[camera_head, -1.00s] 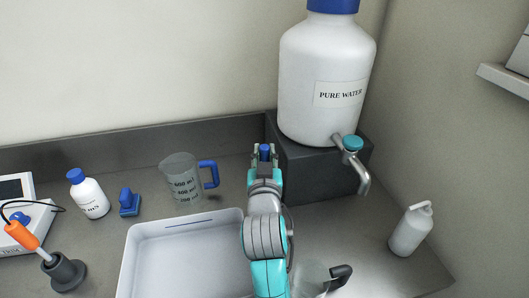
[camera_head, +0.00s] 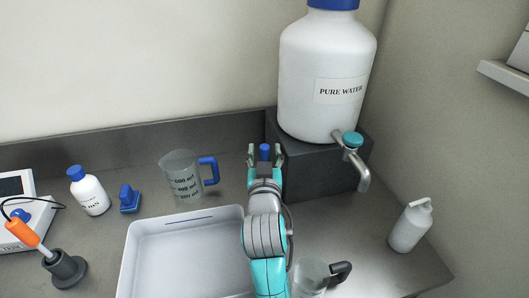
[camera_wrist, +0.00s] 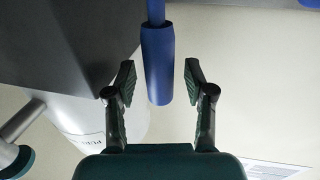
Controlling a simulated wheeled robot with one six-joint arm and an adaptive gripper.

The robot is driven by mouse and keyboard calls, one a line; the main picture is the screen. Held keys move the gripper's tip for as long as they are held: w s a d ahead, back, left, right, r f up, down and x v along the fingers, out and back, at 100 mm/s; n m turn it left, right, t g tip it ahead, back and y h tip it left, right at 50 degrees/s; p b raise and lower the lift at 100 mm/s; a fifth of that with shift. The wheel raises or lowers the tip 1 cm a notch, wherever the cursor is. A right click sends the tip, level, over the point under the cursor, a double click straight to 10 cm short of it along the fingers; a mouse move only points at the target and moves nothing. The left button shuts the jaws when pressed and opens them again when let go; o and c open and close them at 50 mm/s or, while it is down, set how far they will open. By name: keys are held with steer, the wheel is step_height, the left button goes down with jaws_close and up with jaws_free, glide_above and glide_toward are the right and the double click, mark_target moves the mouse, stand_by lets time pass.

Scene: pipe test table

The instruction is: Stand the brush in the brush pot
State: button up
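In the wrist view, my gripper (camera_wrist: 160,71) has a finger on each side, with gaps to the handle. The brush's lower end and whatever holds it are hidden behind my gripper. I cannot make out the brush pot.
A measuring jug (camera_head: 183,177) stands left of my gripper, with a white tray (camera_head: 133,262) in front. The black block (camera_head: 312,172) with the water jug (camera_head: 325,70) and tap (camera_head: 362,176) is close on the right. A glass vessel (camera_head: 308,279) stands beside my arm.

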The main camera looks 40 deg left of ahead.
steer(key=v, duration=1.2)
steer(key=shift+d, duration=0.1)
stand_by(0.4)
